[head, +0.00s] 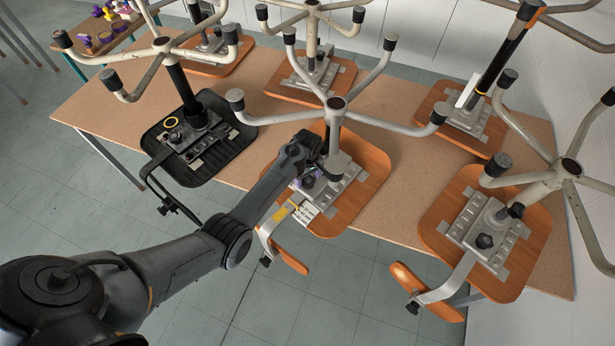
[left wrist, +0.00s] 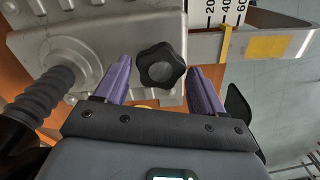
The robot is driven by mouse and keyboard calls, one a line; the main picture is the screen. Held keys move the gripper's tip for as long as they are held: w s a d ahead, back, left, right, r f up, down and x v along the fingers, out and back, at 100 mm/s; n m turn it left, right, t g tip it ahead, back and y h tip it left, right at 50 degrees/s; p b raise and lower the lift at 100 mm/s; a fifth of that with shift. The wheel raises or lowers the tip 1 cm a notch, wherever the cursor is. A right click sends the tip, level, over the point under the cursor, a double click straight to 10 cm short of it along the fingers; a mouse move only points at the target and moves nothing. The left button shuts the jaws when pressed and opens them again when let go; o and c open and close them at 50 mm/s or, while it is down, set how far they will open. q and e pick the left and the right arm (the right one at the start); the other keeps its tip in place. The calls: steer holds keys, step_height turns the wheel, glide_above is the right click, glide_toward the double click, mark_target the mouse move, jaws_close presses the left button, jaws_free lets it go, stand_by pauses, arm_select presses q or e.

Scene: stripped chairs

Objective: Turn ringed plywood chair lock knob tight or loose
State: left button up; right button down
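The plywood chair (head: 374,163) at the front middle lies upside down, its grey metal mechanism plate (head: 345,178) facing up. Its black lobed lock knob (left wrist: 160,66) shows in the left wrist view; in the head view my gripper largely hides it. My left gripper (head: 306,180) is low over this plate. In the left wrist view its purple fingers (left wrist: 160,88) are open on either side of the knob, with gaps visible at both sides. A yellow band (left wrist: 228,42) circles the chair's metal arm bracket beside a printed scale. My right gripper is out of view.
Another plywood chair (head: 533,244) lies right, and several more behind. Their legs stick up over the brown table (head: 270,105). A grey ribbed post (left wrist: 45,92) stands left of the knob. Floor is clear in front.

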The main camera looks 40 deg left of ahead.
arm_select(q)
steer(key=c, duration=0.7)
steer(key=shift+c, duration=0.2)
